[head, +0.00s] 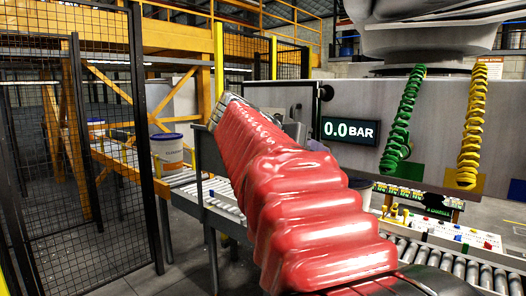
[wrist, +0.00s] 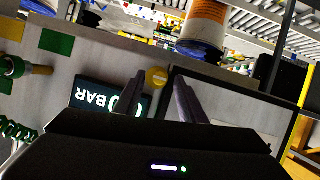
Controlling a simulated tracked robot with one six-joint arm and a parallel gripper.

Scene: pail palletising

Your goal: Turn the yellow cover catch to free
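The yellow catch (wrist: 157,77) shows in the wrist view as a small round yellow disc with a paler bar across it, on the grey panel between the display and a dark-framed cover (wrist: 240,105). My gripper (wrist: 160,79) is open, with one dark finger on each side of the catch in the picture. I cannot tell whether the fingers touch it or are still short of it. In the head view my red-sleeved arm reaches toward the panel, and I cannot make out the catch or the fingertips there.
A display (head: 350,130) reads 0.0 BAR; it appears upside down in the wrist view. Green (head: 401,118) and yellow (head: 471,125) coiled hoses hang on the right. A pail (head: 167,151) stands by a roller conveyor. A mesh fence (head: 95,190) is at left.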

